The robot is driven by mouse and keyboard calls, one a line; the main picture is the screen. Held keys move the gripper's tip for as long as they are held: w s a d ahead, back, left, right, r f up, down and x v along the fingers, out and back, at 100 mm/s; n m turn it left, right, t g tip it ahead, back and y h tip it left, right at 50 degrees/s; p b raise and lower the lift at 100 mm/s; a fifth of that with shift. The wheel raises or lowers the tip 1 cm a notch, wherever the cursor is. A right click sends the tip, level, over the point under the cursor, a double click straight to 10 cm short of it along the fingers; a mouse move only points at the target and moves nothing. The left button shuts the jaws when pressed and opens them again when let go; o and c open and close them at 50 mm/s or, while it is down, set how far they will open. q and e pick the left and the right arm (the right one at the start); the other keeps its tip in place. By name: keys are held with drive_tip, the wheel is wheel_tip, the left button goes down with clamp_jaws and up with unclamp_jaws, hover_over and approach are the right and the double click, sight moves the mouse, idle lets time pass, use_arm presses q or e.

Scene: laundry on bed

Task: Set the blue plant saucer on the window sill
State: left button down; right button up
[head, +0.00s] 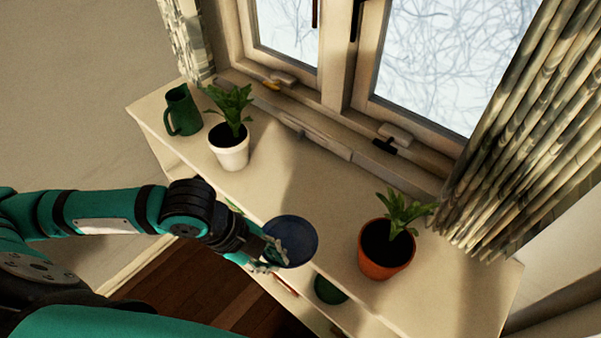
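The blue plant saucer (294,238) is a round, dark blue dish at the front edge of the window sill (310,188), between the white-potted plant and the terracotta-potted plant. My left gripper (277,252) is at the saucer's left rim, with its fingers against or around that rim. The fingers appear closed on the rim, though their inner faces are partly hidden. I cannot tell whether the saucer touches the sill or hangs just above it. My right gripper is not in view.
A green jug (182,111) and a plant in a white pot (230,150) stand on the left of the sill. A plant in a terracotta pot (385,256) stands on the right. A green round object (329,290) sits on a lower shelf. Curtains hang at both sides.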

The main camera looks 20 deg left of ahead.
use_arm(q)
drive_tip(key=w+a+p, duration=0.1)
drive_tip(key=w, duration=0.4)
drive_tip(key=w+f+p, duration=0.1)
drive_tip(key=w, duration=0.4)
drive_tip(key=w+a+p, duration=0.1)
drive_tip(key=w, duration=0.4)
drive_tip(key=shift+w+a+f, duration=0.15)
drive_tip(key=shift+w+a, duration=0.05)
drive_tip(key=shift+a, duration=0.15)
drive_tip(key=shift+f+p, duration=0.1)
drive_tip(key=shift+p, duration=0.2)
wheel_tip(320, 180, down, 3)
drive_tip(key=shift+r+p, duration=0.1)
drive_tip(key=shift+p, duration=0.45)
drive_tip(key=shift+f, duration=0.35)
drive_tip(key=c, duration=1.5)
unclamp_jaws()
drive_tip(key=b+v, duration=0.1)
drive_tip(key=v, duration=1.1)
drive_tip(key=shift+a+b, duration=0.1)
drive_tip(key=shift+b, duration=0.25)
